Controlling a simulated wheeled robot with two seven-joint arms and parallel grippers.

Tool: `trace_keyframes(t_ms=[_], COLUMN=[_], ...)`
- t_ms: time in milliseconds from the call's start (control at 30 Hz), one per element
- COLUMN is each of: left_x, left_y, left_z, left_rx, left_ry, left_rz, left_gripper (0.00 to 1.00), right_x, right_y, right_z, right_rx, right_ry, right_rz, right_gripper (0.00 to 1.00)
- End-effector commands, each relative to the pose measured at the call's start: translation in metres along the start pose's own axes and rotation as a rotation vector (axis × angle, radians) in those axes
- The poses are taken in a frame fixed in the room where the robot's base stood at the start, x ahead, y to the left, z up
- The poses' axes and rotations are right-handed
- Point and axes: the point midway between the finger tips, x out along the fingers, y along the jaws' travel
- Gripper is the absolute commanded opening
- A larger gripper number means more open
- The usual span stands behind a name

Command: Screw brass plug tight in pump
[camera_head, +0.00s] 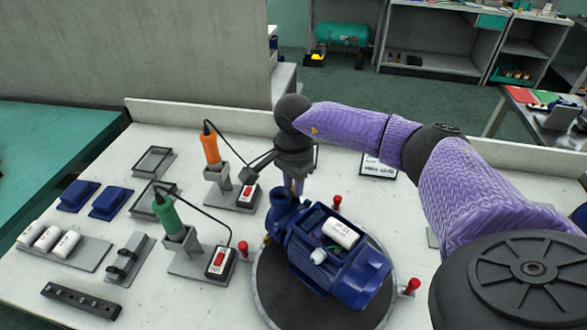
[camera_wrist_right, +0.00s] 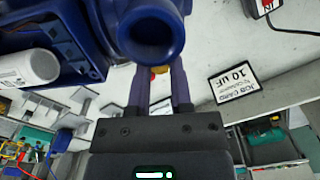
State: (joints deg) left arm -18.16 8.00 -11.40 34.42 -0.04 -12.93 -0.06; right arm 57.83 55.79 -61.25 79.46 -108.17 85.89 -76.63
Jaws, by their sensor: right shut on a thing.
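The blue pump (camera_head: 368,272) lies on a round dark turntable (camera_head: 268,300) and carries a white capacitor (camera_head: 341,232). My right gripper (camera_head: 294,186) points down at the pump's far left end, by its round port. In the right wrist view, the gripper's fingers (camera_wrist_right: 159,78) are shut on the small brass plug (camera_wrist_right: 160,69), right at the pump's blue round port (camera_wrist_right: 152,38). Most of the plug is hidden by the fingers and port, so I cannot tell how deep it sits. My left gripper is not in view.
An orange-handled tool (camera_head: 210,148) and a green-handled tool (camera_head: 167,213) stand in holders left of the pump, with cables. Red pegs (camera_head: 411,287) surround the turntable. Blue trays, white capacitors (camera_head: 66,243) and a black rail (camera_head: 80,300) lie further left. A job card (camera_wrist_right: 238,80) lies behind.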

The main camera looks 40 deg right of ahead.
Motion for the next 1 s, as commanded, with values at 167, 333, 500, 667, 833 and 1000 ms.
trace_keyframes(t_ms=[167, 333, 500, 667, 833, 1000], left_x=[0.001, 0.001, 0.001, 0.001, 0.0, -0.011], left_y=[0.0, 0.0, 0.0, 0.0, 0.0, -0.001], left_z=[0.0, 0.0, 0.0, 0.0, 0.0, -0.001], left_rx=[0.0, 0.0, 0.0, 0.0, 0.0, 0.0], left_ry=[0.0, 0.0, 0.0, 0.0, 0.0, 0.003], left_rz=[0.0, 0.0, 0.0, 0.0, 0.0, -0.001], left_gripper=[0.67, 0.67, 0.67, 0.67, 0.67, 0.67], right_x=[0.001, 0.001, 0.001, 0.0, -0.001, -0.014], right_y=[0.0, 0.0, 0.0, 0.0, 0.0, 0.0], right_z=[0.0, 0.0, 0.0, 0.0, 0.0, 0.0], right_rx=[-0.002, -0.003, -0.004, -0.004, -0.004, -0.004], right_ry=[-0.001, -0.001, -0.001, -0.001, -0.001, 0.0], right_rz=[0.001, 0.0, 0.0, 0.0, 0.0, -0.001], right_gripper=[0.44, 0.44, 0.71, 0.85, 0.85, 0.85])
